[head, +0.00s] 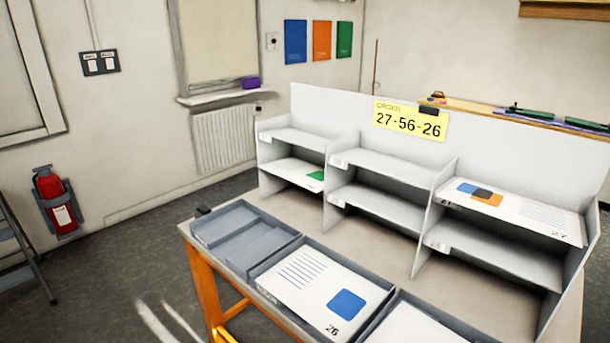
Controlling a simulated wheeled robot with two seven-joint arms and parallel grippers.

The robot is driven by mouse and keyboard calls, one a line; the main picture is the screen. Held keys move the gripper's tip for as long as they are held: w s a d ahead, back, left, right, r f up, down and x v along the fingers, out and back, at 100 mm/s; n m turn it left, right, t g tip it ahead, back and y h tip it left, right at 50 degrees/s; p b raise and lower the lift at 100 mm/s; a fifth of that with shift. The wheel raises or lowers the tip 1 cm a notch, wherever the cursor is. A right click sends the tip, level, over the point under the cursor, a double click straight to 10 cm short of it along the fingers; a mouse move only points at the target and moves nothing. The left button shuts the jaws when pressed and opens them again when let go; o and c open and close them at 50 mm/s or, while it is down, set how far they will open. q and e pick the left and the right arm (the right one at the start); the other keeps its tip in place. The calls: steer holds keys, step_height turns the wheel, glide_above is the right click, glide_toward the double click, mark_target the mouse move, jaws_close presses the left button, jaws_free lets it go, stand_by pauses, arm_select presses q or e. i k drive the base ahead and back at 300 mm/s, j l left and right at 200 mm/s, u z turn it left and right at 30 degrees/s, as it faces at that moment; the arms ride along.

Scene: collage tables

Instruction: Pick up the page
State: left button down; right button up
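A white page (305,285) with blue lines, a blue square and the number 26 lies face up in the middle grey tray (262,270) at the front of the table. Another white page (412,326) lies in the tray to its right, cut off by the bottom edge. A page (515,212) with blue, orange and dark shapes, apparently marked 27, lies on the upper right shelf. A page with a green patch (300,172) lies on the lower left shelf. Neither of my grippers is in view.
The left tray (240,240) looks empty. A white shelf unit (350,120) with several compartments stands behind the trays, under a yellow sign (411,121) reading 27-56-26. The upper left, both middle and lower right shelves look empty.

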mark_target(308, 175)
steer(key=z, duration=0.35)
steer(key=i+j+z, duration=0.1)
steer(key=j+z, duration=0.15)
steer(key=z, duration=0.2)
steer(key=i+j+z, duration=0.1)
steer(key=j+z, duration=0.55)
steer(key=z, duration=0.2)
